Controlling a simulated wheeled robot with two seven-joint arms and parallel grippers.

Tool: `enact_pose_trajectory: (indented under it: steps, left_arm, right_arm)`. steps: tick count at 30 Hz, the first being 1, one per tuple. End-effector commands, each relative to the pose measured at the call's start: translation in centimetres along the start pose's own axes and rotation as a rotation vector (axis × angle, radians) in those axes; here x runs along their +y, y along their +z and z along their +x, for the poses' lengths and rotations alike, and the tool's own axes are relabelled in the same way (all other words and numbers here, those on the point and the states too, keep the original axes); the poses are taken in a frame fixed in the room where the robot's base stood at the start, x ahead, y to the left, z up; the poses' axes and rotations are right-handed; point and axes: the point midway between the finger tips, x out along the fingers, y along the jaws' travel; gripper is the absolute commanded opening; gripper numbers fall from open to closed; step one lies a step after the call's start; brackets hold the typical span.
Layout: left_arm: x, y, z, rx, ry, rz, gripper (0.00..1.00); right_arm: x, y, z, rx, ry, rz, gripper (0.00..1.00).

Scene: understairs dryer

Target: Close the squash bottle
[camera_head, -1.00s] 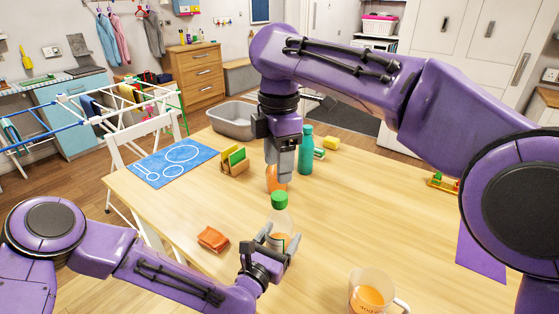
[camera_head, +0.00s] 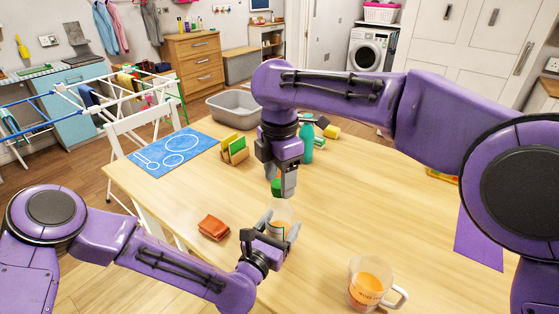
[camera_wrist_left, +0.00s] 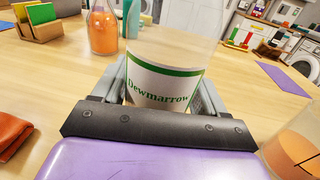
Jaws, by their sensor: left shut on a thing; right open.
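The squash bottle (camera_head: 281,214) is clear, with a white and green label reading "Dewmarrow" in the left wrist view (camera_wrist_left: 165,82). It stands upright on the table. My left gripper (camera_head: 277,232) is shut around its lower body. A green cap (camera_head: 277,187) shows at the bottle's top, partly hidden by my right gripper's fingers. My right gripper (camera_head: 281,182) points down at the cap and is open. Whether its fingers touch the cap is unclear. The bottle's top is outside the left wrist view.
Behind are an orange bottle (camera_wrist_left: 103,30), a teal bottle (camera_head: 307,150), a card holder (camera_head: 234,150) and a grey tub (camera_head: 232,108). The table's right middle is clear.

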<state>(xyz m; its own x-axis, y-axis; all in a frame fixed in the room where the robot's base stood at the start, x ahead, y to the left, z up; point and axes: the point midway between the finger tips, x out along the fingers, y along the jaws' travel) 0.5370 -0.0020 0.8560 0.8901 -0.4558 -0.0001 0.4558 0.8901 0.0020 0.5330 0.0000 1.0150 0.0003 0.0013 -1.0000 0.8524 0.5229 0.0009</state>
Motion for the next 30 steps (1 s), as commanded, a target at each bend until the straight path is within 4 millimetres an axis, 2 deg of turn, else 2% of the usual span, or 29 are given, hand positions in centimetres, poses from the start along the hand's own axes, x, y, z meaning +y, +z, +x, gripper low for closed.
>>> enact_pose_trajectory:
  steps: [3,11,12,17,23,25,28,30]
  left_arm:
    - [0.01,0.02,0.01,0.0,0.0,0.0,0.0]
    - [0.01,0.01,0.01,0.0,0.0,0.0,0.0]
    - [0.01,0.01,0.01,0.0,0.0,0.0,0.0]
    - [0.01,0.01,0.01,0.0,0.0,0.0,0.0]
    - [0.01,0.01,0.01,0.0,0.0,0.0,0.0]
    - [0.01,0.01,0.01,0.0,0.0,0.0,0.0]
    - [0.01,0.01,0.01,0.0,0.0,0.001,0.0]
    - [0.01,0.01,0.01,0.0,0.0,0.001,0.0]
  right_arm:
    - [-0.03,0.03,0.75,-0.001,-0.001,0.001,0.58]
    - [-0.02,0.03,0.89,-0.001,0.0,0.0,0.58]
    - [-0.02,0.03,0.89,-0.001,0.0,0.0,0.52]
    - [-0.01,0.02,0.87,-0.001,0.0,0.0,0.0]
    - [-0.01,0.01,0.87,-0.001,0.0,0.016,0.0]
    - [-0.02,0.0,0.87,-0.002,-0.001,0.095,0.0]
    - [-0.02,0.01,0.9,-0.005,0.0,0.345,0.0]
    - [-0.02,-0.02,0.89,-0.005,0.001,0.58,0.0]
